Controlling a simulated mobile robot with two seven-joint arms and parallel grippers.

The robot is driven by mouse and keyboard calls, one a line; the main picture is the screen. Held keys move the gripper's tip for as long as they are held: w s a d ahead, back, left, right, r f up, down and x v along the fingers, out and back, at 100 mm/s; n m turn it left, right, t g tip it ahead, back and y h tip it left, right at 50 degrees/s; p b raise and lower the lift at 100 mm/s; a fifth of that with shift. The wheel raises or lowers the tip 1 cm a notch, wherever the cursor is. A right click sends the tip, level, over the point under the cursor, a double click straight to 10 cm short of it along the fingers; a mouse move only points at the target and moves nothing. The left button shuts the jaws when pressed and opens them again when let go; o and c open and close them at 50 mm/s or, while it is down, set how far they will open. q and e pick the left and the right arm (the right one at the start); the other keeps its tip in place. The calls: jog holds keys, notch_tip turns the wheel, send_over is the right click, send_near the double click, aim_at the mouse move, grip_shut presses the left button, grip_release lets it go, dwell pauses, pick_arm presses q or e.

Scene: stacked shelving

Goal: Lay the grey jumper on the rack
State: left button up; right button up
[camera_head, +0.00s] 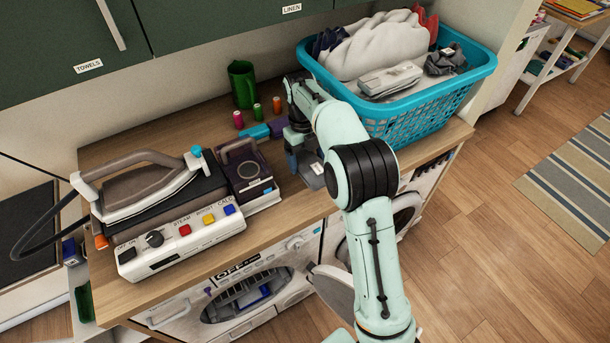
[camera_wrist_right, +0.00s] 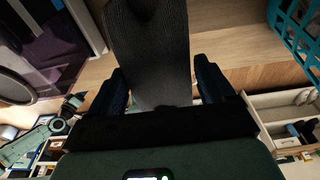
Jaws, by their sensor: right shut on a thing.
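My right gripper (camera_head: 303,158) is over the worktop, between the iron station and the laundry basket. It is shut on a dark grey ribbed cloth, which looks like the grey jumper (camera_wrist_right: 150,45); in the right wrist view the cloth passes between the two fingers (camera_wrist_right: 161,92). In the head view a small grey piece (camera_head: 313,178) shows beside the fingers, and the arm hides much of that spot. I cannot make out a rack in either view. My left gripper is not in view.
A turquoise basket (camera_head: 420,118) with laundry stands at the worktop's right end. A steam iron (camera_head: 150,185) on its base, a dark box (camera_head: 243,165), a green jug (camera_head: 242,85) and several thread spools stand left of my gripper. Appliances with round doors are below.

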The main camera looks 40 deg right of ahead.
notch_tip(320, 180, down, 3)
jog(key=shift+w+r, duration=0.15)
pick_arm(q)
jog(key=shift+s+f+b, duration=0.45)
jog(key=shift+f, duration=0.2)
pick_arm(e)
notch_tip(320, 180, down, 5)
jog(key=shift+w, duration=0.1)
jog(key=o, duration=1)
jog(key=shift+c, duration=0.2)
jog(key=r+p, duration=0.1)
jog(key=r, duration=0.3)
jog(key=w+r, duration=0.1)
jog(key=r, duration=0.3)
jog(key=r+p, duration=0.1)
jog(key=r, duration=0.3)
jog(key=shift+w+p, duration=0.3)
jog(key=shift+w, duration=0.1)
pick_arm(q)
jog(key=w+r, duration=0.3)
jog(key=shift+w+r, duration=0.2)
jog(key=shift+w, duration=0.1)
pick_arm(e)
jog(key=shift+d, duration=0.1)
